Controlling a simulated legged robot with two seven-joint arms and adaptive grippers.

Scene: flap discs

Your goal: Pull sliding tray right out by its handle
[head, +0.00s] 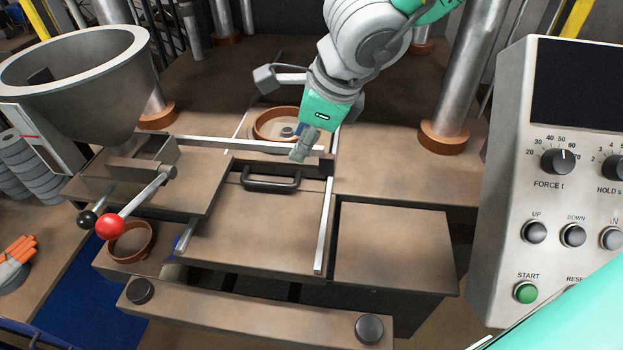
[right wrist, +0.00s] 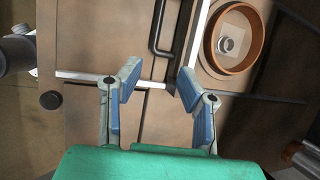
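The sliding tray (head: 250,225) is a flat brown plate between pale rails in the head view. Its black bar handle (head: 270,184) stands at the tray's far end; it also shows in the right wrist view (right wrist: 154,32). My right gripper (head: 300,152) is just beyond the handle and a little to its right. In the right wrist view its two blue-padded fingers (right wrist: 159,86) are spread with nothing between them. The handle shows ahead of the fingertips, and no contact with it is visible. My left gripper is not in view.
A grey hopper (head: 75,80) and a red-knobbed lever (head: 110,226) stand to the left. A brown ring (head: 277,124) lies behind the handle. A control panel (head: 555,190) stands at the right. A front bar (head: 255,315) with dark knobs crosses before the tray.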

